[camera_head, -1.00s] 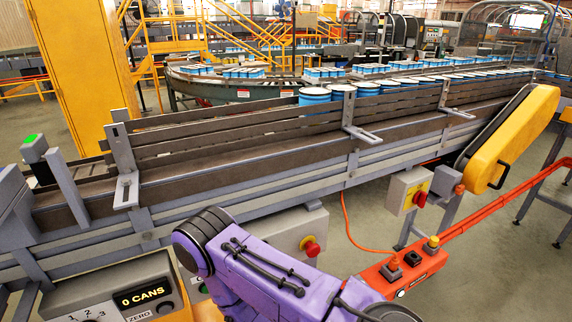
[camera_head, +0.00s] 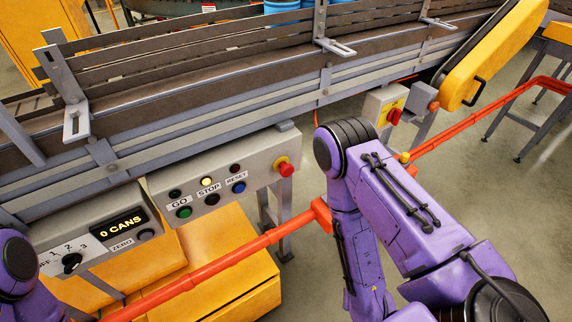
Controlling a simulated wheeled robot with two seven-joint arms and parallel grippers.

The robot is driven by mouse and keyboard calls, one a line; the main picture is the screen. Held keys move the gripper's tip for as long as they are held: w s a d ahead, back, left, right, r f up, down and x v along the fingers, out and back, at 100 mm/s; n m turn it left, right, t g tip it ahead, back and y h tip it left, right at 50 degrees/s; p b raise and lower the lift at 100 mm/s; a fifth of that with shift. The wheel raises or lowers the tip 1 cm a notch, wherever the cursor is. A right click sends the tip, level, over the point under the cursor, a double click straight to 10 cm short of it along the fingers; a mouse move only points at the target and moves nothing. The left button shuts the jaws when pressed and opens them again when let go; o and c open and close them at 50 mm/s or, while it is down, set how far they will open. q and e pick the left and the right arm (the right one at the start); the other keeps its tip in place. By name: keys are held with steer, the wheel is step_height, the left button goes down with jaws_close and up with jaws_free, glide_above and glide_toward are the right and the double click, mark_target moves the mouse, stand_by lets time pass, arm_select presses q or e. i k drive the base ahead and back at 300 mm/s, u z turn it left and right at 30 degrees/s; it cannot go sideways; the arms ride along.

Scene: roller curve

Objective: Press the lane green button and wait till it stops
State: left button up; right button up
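The green button (camera_head: 184,212) sits under the GO label on a grey control box (camera_head: 262,161) below the conveyor. A black button (camera_head: 212,199) is under STOP and a blue button (camera_head: 239,187) is under RESET. The small lamp above STOP (camera_head: 207,182) glows pale yellow. A red mushroom button (camera_head: 285,168) is on the box's right end. My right arm's purple links stand right of the box; its gripper is out of view. My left arm shows only a purple joint at the lower left edge; its gripper is also out of view.
A counter box with a display (camera_head: 119,222) reading 0 CANS and a dial is left of the button box. An orange-red rail (camera_head: 215,266) crosses in front. Yellow boxes (camera_head: 215,285) stand below.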

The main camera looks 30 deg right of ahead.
mark_target(185, 213)
steer(key=z, duration=1.65)
steer(key=k, duration=0.85)
steer(key=u, duration=1)
steer(key=i, duration=0.95)
steer(key=z, duration=0.05)
